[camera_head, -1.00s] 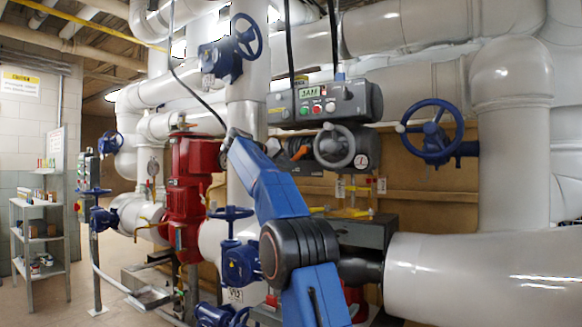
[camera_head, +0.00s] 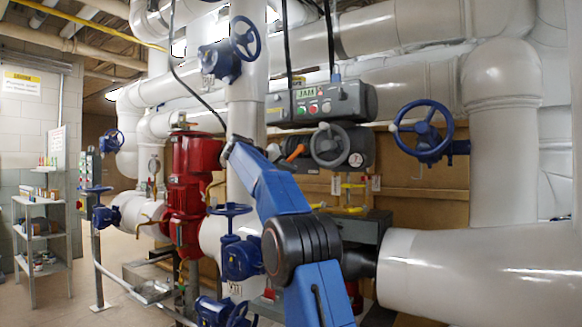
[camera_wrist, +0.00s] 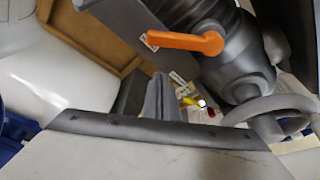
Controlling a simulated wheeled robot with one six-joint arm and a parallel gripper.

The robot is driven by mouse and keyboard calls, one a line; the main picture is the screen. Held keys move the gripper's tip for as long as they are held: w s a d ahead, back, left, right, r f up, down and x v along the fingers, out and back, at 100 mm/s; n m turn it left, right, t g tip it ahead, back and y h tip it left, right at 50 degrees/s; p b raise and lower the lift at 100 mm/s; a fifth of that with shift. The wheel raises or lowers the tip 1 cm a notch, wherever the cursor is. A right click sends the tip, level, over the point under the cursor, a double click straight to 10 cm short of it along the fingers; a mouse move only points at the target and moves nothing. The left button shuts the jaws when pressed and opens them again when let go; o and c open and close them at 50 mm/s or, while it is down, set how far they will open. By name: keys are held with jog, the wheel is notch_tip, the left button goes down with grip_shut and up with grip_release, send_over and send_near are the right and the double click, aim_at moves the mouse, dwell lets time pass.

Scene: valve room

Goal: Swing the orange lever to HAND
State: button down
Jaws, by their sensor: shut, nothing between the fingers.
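The orange lever (camera_head: 295,152) shows on the grey actuator (camera_head: 345,100), left of its grey handwheel (camera_head: 330,146). In the wrist view the lever (camera_wrist: 185,42) runs from a round hub at its right to a tip at its left, beside a small white label (camera_wrist: 148,44). A second white label (camera_wrist: 178,78) is lower; their writing is too small to read. My gripper (camera_wrist: 160,98) shows as grey fingers in the wrist view, shut and empty, below the lever and apart from it in the picture. In the head view my arm hides the gripper.
The grey handwheel (camera_wrist: 270,108) is close at the right in the wrist view. A blue handwheel (camera_head: 423,131) stands right of the actuator, and a thick white pipe (camera_head: 470,275) crosses the lower right. Red equipment (camera_head: 190,190) stands left of my arm. Open floor lies at far left.

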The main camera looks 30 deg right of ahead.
jog(key=v, duration=0.8)
jog(key=shift+a, duration=0.2)
jog(key=shift+w, duration=0.1)
